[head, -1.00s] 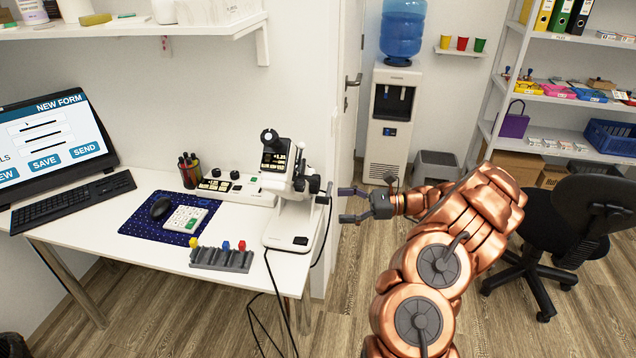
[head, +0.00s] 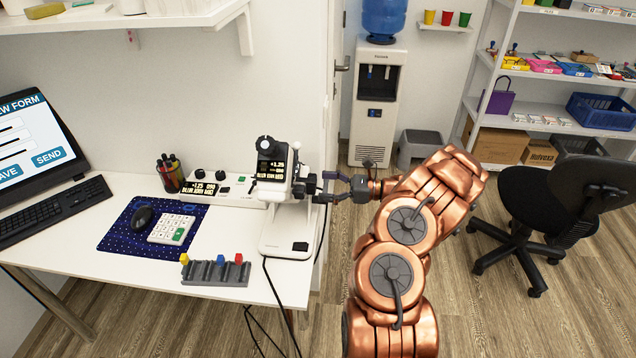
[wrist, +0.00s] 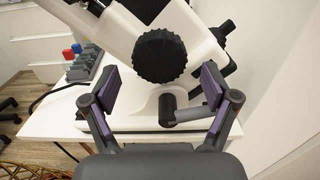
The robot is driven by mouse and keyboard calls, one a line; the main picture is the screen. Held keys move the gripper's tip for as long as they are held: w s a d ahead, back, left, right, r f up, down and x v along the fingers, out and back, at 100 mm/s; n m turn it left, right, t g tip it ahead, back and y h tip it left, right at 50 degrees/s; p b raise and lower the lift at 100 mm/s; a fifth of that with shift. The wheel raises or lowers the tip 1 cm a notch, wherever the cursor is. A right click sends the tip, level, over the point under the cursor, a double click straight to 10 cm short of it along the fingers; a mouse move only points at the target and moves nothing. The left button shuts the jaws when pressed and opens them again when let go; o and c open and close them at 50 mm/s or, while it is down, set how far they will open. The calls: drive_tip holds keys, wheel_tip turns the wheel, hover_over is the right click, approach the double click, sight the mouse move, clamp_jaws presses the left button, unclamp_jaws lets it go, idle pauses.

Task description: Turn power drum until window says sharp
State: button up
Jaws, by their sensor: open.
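The white lens-reading instrument (head: 284,232) stands upright at the right end of the desk. Its black knurled power drum (wrist: 160,56) faces me in the wrist view. My gripper (wrist: 156,88) is open, its fingers spread left and right and a little below the drum, with nothing between them. I see no contact with the drum. In the head view my gripper (head: 326,187) is at the instrument's right side. The dark window (head: 271,169) shows "+1.25" with smaller lines, one seeming to start with "BLUR". A control box (head: 208,188) repeats this text.
A grey rack (head: 216,273) with coloured pieces, a calculator (head: 171,229), a mouse (head: 142,216) and a pen cup (head: 169,174) share the desk. Dark cables hang over its front edge. A black chair (head: 545,195) stands at right. Open floor lies between desk and chair.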

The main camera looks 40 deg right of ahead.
drive_tip(key=shift+x, duration=1.1)
drive_tip(key=c, duration=1.2)
drive_tip(key=shift+f+n+b, duration=0.25)
drive_tip(key=shift+n+b, duration=0.25)
drive_tip(key=shift+b, duration=0.4)
drive_tip(key=n+b, duration=0.1)
drive_tip(key=b, duration=0.2)
drive_tip(key=shift+n, duration=0.3)
drive_tip(key=n+b, duration=0.2)
drive_tip(key=b, duration=0.1)
drive_tip(key=shift+r+n+b, duration=0.25)
drive_tip(key=shift+n+b, duration=0.25)
drive_tip(key=shift+b, duration=0.1)
drive_tip(key=o, duration=1.2)
